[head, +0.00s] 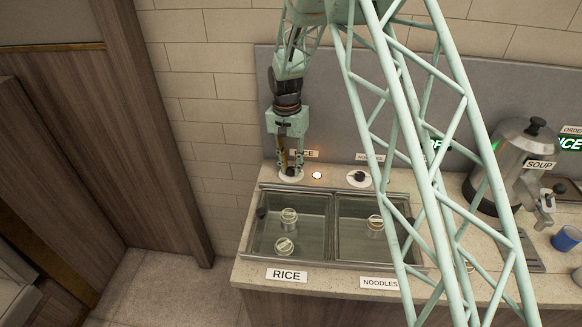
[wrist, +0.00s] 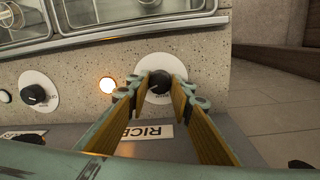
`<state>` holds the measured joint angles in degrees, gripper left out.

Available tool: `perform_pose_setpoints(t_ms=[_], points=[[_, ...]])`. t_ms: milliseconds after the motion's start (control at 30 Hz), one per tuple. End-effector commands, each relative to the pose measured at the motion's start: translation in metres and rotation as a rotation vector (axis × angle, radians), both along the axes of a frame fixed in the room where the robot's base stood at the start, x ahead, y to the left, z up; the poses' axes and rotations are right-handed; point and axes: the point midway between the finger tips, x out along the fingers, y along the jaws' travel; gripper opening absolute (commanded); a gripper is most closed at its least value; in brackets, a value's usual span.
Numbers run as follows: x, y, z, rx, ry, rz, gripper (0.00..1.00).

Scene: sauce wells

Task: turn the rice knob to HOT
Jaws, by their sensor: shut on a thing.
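The rice knob (wrist: 158,86) is black and sits on a round white dial (wrist: 154,62). In the wrist view my gripper (wrist: 160,80) has a finger on each side of the knob and is shut on it. The dial's markings are too small to read, so I cannot tell the knob's setting. In the head view my gripper (head: 290,163) points down onto the rice knob (head: 290,171), behind the rice well, and its fingers partly hide the knob. The RICE label (wrist: 154,131) lies between my fingers in the wrist view.
A lit lamp (head: 316,175) stands right of the rice knob in the head view. The noodles knob (head: 359,177) is farther right. The rice well (head: 262,240) and noodles well lie in front, with lidded jars inside. A soup urn (head: 505,165) and blue cup (head: 567,238) stand at right.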

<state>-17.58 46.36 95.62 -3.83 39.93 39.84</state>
Motion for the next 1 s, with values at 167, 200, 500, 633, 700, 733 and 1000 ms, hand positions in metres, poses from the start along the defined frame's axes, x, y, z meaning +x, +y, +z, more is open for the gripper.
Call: perform_pose_setpoints(t_ms=[167,200,500,633,700,733,1000], points=[[0.000,0.000,0.000,0.000,0.000,0.000,0.23],[0.000,0.000,0.000,0.000,0.000,0.000,0.27],[0.000,0.000,0.000,0.000,0.000,0.001,0.34],[0.000,0.000,0.001,0.000,0.000,0.001,0.34],[0.000,0.000,0.002,0.000,0.000,0.001,0.34],[0.000,0.000,0.003,0.001,0.000,0.001,0.34],[0.001,0.001,0.023,0.001,-0.001,0.001,0.34]])
